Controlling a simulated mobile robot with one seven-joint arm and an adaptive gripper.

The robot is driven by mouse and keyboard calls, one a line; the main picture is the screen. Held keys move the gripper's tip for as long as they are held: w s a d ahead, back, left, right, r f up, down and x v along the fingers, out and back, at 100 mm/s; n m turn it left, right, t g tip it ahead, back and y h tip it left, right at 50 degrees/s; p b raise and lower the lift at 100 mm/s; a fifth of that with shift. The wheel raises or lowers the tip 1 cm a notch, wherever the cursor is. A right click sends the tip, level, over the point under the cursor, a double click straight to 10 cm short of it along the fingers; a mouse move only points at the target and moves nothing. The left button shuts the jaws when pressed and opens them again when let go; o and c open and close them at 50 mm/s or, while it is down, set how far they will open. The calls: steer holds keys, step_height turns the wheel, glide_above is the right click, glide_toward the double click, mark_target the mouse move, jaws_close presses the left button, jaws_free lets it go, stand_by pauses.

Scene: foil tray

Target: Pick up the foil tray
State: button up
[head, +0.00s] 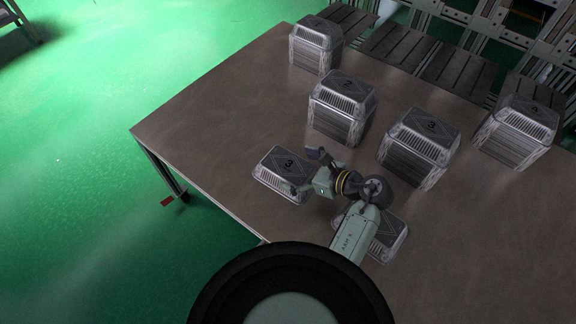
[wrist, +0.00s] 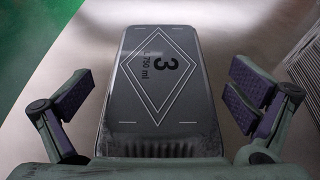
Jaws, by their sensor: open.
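A low silver foil tray with a dark lid marked "3" and a diamond (head: 276,170) lies flat on the table near its left front edge. In the wrist view the tray (wrist: 160,85) is centred between the fingers, its long side running away from me. My gripper (head: 303,171) is open, with one finger on each side of the tray's right end in the head view. It also shows in the wrist view (wrist: 160,103), with gaps between both fingers and the tray. I cannot tell its exact height above the tray.
Another low tray (head: 391,241) lies partly hidden under my arm. Tall stacks of similar trays stand behind and to the right, the nearest being one stack (head: 342,108) and another (head: 419,147). The brown table (head: 215,125) is bare to the left. Slatted racks stand beyond its back edge.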

mark_target(289, 166)
steer(key=x, duration=0.3)
steer(key=shift+w+a, duration=0.1)
steer(key=c, duration=0.6)
